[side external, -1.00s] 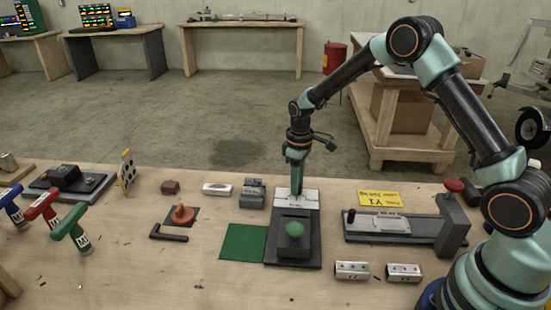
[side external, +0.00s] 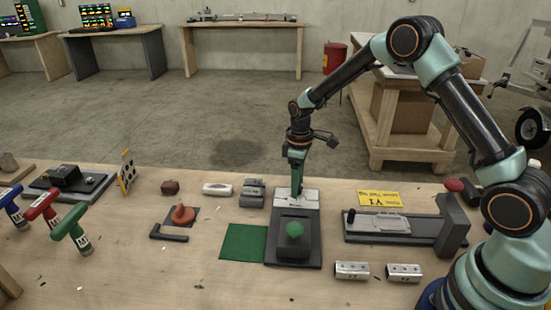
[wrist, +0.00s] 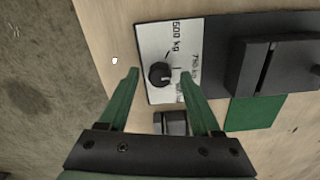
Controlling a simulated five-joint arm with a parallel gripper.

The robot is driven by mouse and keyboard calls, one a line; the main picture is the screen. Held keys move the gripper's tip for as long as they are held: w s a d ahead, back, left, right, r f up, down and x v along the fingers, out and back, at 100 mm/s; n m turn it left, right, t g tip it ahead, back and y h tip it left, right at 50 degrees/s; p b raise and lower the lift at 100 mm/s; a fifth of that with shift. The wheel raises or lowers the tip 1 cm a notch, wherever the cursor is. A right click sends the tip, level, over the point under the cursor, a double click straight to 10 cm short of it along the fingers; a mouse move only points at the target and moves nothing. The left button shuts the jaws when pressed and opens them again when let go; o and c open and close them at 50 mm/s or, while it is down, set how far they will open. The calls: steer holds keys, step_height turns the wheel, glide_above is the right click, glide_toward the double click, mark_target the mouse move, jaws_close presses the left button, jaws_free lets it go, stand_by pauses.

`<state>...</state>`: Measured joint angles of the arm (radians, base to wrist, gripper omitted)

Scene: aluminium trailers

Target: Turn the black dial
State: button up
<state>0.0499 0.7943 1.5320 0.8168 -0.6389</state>
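The black dial (wrist: 159,74) is a small round knob with a pale pointer mark, set on a white label plate (wrist: 155,38) printed "500 kg" and "750 kg". In the wrist view the dial sits between the tips of my gripper's two green fingers (wrist: 159,72), with a visible gap on each side. My gripper is open. In the side external view my gripper (side external: 297,191) points down at the white plate (side external: 311,201) at the back of the dark device. The dial is hidden there, and its finger height above the plate is hard to tell.
A dark fixture with a red knob (side external: 454,185) stands to the right.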

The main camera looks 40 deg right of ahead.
step_height(320, 180, up, 12)
stand_by(0.8)
steer(key=s+a+r+m+t, duration=0.1)
steer(key=s+r+m+t, duration=0.2)
steer(key=s+r, duration=0.65)
steer(key=s+a+r+m+t, duration=0.1)
steer(key=s+m+t, duration=0.1)
steer(key=s, duration=0.7)
steer(key=shift+s+a+m+t, duration=0.2)
steer(key=shift+s+m+t, duration=0.1)
steer(key=shift+m, duration=0.6)
